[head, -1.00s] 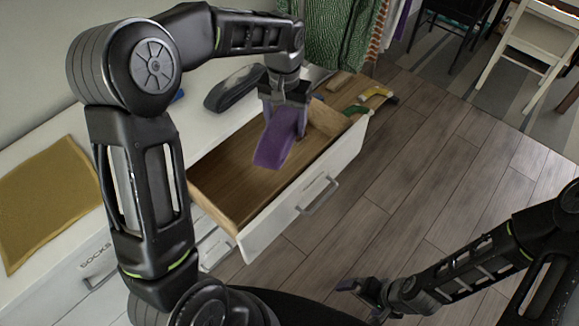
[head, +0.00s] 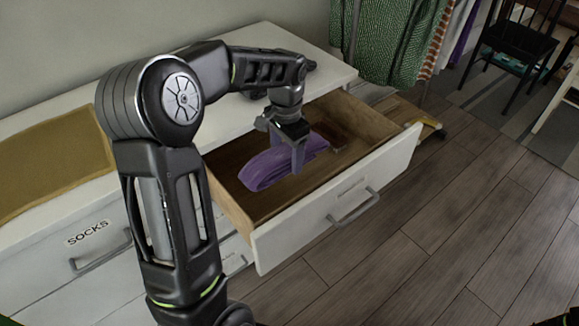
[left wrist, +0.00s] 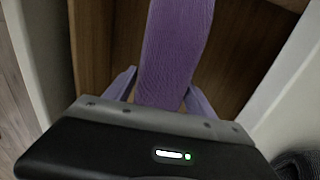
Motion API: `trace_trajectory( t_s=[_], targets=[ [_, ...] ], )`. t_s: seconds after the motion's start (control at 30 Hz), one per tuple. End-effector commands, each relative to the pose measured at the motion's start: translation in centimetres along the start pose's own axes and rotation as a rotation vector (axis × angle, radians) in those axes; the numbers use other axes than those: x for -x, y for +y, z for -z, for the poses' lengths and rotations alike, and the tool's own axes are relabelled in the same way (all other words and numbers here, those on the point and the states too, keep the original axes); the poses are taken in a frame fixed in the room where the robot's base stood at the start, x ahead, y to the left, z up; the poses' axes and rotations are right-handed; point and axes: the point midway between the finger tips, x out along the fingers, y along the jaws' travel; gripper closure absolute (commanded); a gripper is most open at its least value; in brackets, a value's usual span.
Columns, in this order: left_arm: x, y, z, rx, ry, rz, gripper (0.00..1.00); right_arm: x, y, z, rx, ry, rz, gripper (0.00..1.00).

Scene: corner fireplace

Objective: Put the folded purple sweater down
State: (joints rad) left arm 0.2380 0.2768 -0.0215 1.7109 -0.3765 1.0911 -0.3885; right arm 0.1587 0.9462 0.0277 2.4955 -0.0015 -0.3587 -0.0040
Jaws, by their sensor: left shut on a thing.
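The folded purple sweater (head: 268,170) is inside the open drawer (head: 330,208), low over or on its wooden floor; I cannot tell if it touches the floor. My left gripper (head: 298,165) reaches down into the drawer and is shut on the sweater. In the left wrist view the sweater (left wrist: 176,50) runs between the two fingers (left wrist: 160,92), with the drawer's brown wood around it.
The white dresser top (head: 210,105) carries a folded mustard cloth (head: 55,160) at the left. A drawer labelled SOCKS (head: 88,232) is shut. Green clothes (head: 390,40) hang behind.

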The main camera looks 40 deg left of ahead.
Motion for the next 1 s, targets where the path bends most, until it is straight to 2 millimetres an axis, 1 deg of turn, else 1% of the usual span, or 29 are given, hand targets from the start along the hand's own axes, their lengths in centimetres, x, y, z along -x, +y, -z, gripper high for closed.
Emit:
trace_trajectory(
  t_s=[0.17, 0.27, 0.37, 0.5, 0.6, 0.9, 1.0],
  targets=[
    [0.1, 0.0, 0.1, 0.001, 0.001, 0.0, 0.96, 0.1, 0.0, 0.0, 0.0, 0.0, 0.0, 0.0],
    [-0.2, 0.0, 0.0, 0.001, 0.0, 0.0, 0.96, 0.0, 0.0, 0.0, 0.0, 0.0, 0.0, 0.0],
    [-1.5, 0.1, 0.0, 0.001, -0.002, -0.001, 0.96, -0.2, 0.1, 0.0, 0.0, 0.0, 0.0, 0.0],
    [-3.9, 0.1, 0.0, 0.003, -0.003, -0.002, 0.96, -0.6, 0.2, 0.0, 0.0, 0.0, 0.0, 0.0],
    [-4.8, 0.0, 0.0, 0.003, -0.001, -0.001, 0.96, -0.7, 0.3, 0.0, 0.0, 0.0, 0.0, 0.0],
    [-4.9, 0.0, 0.1, 0.003, 0.001, 0.0, 0.96, -0.6, 0.3, 0.0, 0.0, 0.0, 0.0, 0.0],
    [-5.5, 0.0, 0.0, 0.002, 0.0, 0.0, 0.96, -0.8, 0.3, 0.0, 0.0, 0.0, 0.0, 0.0]
  ],
)
